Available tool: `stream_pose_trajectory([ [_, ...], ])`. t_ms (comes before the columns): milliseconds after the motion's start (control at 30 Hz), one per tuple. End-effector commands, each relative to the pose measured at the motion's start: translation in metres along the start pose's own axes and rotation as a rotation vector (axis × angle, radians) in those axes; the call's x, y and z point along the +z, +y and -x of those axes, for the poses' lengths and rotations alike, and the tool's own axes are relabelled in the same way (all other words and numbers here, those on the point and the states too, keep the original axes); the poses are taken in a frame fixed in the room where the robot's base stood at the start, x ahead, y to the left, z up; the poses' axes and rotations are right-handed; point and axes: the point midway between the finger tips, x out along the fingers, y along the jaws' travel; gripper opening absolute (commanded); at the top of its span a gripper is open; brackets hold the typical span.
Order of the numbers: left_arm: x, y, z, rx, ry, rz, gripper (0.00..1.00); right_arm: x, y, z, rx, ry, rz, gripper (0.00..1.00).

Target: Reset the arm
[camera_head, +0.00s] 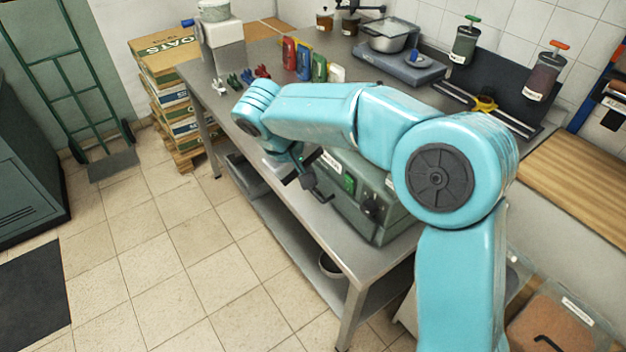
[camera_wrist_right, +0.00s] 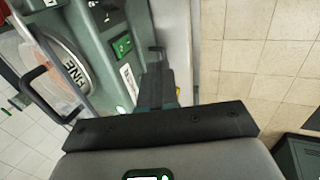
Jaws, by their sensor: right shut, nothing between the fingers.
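My right arm (camera_head: 330,112) is teal and reaches in from the right over the steel bench, its forearm pointing left. My right gripper (camera_head: 306,180) hangs below the wrist in front of the grey-green machine, near the bench's front edge. In the wrist view the fingers of my right gripper (camera_wrist_right: 156,78) are together with nothing between them. The machine (camera_wrist_right: 108,52) lies just beside them there; I cannot tell whether they touch it. My left gripper is not in view.
The grey-green machine (camera_head: 388,224) has a green switch and dark knob and is partly hidden by my arm. The steel bench (camera_head: 262,190) holds coloured packs (camera_head: 304,62) and a scale (camera_head: 400,68) behind.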

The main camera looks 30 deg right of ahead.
Motion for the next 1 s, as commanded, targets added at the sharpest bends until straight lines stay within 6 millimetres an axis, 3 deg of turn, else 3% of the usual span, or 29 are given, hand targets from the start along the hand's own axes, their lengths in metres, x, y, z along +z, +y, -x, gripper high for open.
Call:
stream_pose_trajectory([
  [467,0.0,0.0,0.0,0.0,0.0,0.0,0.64,0.0,-0.002,0.001,0.0,0.0,0.0,0.0],
  [567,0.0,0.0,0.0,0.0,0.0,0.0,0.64,0.0,-0.011,-0.01,-0.021,-0.004,0.018,0.0],
  [667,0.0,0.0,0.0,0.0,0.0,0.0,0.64,0.002,-0.042,-0.043,-0.104,-0.012,0.073,0.0],
  [767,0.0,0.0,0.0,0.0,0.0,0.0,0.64,0.014,-0.096,-0.095,-0.258,-0.021,0.135,0.0],
  [900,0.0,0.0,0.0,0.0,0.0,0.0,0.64,0.06,-0.182,-0.166,-0.522,-0.038,0.132,0.0],
  [1000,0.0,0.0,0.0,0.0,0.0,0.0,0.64,0.103,-0.231,-0.203,-0.676,-0.042,0.043,0.0],
])
